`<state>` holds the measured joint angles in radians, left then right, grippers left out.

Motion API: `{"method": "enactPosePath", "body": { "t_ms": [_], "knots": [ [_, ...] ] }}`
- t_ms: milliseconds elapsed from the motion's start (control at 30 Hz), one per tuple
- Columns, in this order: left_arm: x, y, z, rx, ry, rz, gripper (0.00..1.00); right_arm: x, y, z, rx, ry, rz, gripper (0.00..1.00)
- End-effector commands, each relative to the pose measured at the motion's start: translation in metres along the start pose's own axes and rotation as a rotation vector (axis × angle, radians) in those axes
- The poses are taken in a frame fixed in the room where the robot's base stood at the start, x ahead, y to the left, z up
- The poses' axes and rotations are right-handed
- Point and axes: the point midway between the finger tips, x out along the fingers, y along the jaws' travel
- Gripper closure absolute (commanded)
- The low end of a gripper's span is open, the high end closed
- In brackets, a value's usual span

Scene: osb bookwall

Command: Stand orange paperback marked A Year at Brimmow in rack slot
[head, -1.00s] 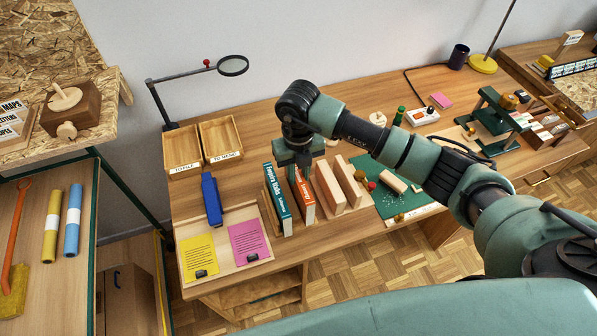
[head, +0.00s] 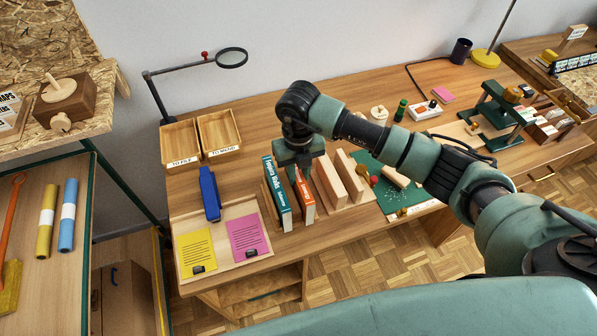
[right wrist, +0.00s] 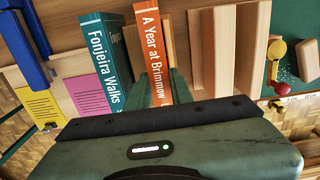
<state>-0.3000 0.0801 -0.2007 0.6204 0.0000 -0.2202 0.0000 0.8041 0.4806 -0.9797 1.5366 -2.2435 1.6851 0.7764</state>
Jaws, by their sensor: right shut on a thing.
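The orange paperback (head: 305,196) marked A Year at Brimmow stands upright on the workbench, just right of a teal book marked Fonjeira Walks (head: 279,195). Its title reads clearly in the right wrist view (right wrist: 153,45), where the teal book (right wrist: 103,60) stands to its left. My right gripper (head: 297,168) is above and at the orange paperback, shut on it; the fingers are mostly hidden. A wooden rack with upright dividers (head: 350,180) stands just right of the orange book, with a gap between its dividers. My left gripper is not in view.
A blue object (head: 210,194) and a board with yellow (head: 195,252) and pink sheets (head: 248,236) lie left of the books. Wooden trays (head: 181,144) and a magnifier (head: 231,58) are behind. A green mat (head: 390,203) with small items lies right of the rack.

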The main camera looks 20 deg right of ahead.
Motion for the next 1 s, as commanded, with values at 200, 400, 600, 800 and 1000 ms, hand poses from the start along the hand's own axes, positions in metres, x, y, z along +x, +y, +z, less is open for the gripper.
{"method": "enactPosePath", "body": {
  "t_ms": [200, 400, 600, 800, 1000],
  "knots": [
    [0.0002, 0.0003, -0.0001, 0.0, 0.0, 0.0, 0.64, -0.0002, 0.0, 0.0005, 0.0, -0.001, 0.0, 1.0],
    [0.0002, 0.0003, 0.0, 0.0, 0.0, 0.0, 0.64, -0.0001, -0.0001, 0.0003, 0.0, -0.001, 0.0, 0.53],
    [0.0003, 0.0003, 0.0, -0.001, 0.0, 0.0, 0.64, 0.0007, -0.0002, -0.0002, 0.0, 0.001, -0.001, 0.47],
    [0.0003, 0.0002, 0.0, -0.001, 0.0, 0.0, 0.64, 0.0006, -0.0002, -0.0001, 0.0, 0.0, 0.0, 0.38],
    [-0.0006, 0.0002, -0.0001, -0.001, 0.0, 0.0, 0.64, -0.0008, -0.0001, 0.0, 0.0, 0.0, 0.0, 0.38]
  ]
}}
